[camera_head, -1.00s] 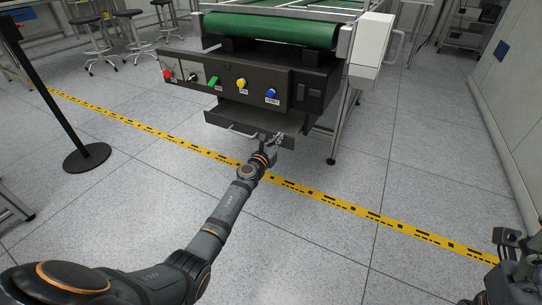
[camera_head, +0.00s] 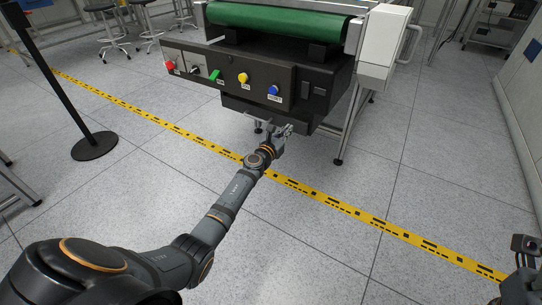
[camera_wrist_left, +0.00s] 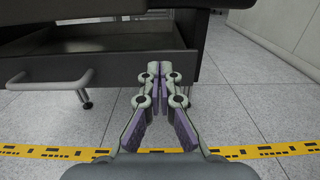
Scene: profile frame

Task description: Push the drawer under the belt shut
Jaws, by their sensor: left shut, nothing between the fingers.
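The dark drawer (camera_head: 250,110) sits under the belt's control box in the head view, its front close below the box. In the left wrist view a gap above the drawer front (camera_wrist_left: 110,66) shows part of its inside, so it is still slightly open. Its light bar handle (camera_wrist_left: 48,83) runs along the front, left of my fingers. My left gripper (camera_head: 286,131) is shut and empty, its fingertips (camera_wrist_left: 160,70) at the right end of the drawer front; I cannot tell whether they touch it. My right gripper (camera_head: 524,246) is only partly in view at the right edge.
The green belt (camera_head: 280,20) runs above the control box (camera_head: 285,80) with its coloured buttons. A metal leg (camera_head: 350,125) stands right of the drawer. A black post base (camera_head: 94,146) is at left. Yellow tape (camera_head: 340,205) crosses open floor.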

